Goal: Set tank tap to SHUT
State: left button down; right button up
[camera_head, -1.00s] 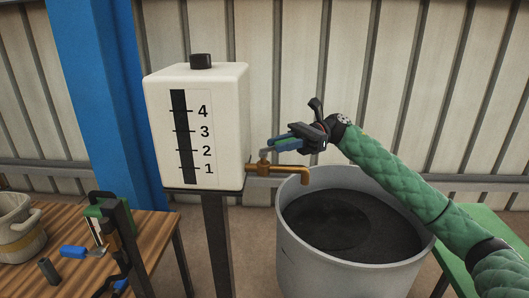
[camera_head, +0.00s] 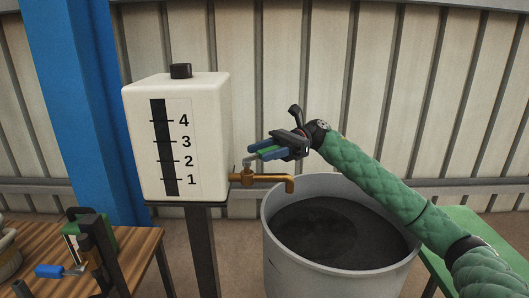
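The white tank (camera_head: 212,135) stands on a dark post, with a scale from 1 to 4 on its front. A brass tap (camera_head: 268,179) sticks out to the right from its lower side, its spout over a grey tub. My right gripper (camera_head: 254,152), with blue and green fingers, points left at this handle from above right. Its fingertips overlap the handle in the picture. I cannot tell whether they touch it, or how far apart they are.
The grey tub (camera_head: 274,225) with dark contents stands below the spout. A wooden table (camera_head: 140,253) at lower left holds a black-and-green device (camera_head: 97,240) and a blue-handled tool (camera_head: 49,270). A green surface (camera_head: 486,228) is at right. A blue pillar (camera_head: 75,110) stands behind the tank.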

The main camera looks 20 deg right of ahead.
jog(key=shift+f, duration=0.1)
jog(key=shift+w+d, duration=0.1)
jog(key=shift+d, duration=0.2)
pick_arm(q)
notch_tip(320, 180, down, 6)
jog(key=b, duration=0.1)
jog(key=shift+s+t, duration=0.3)
jog(key=shift+t, duration=0.1)
pick_arm(e)
jog(key=v, duration=0.7)
pick_arm(q)
jog(key=shift+a+f, duration=0.1)
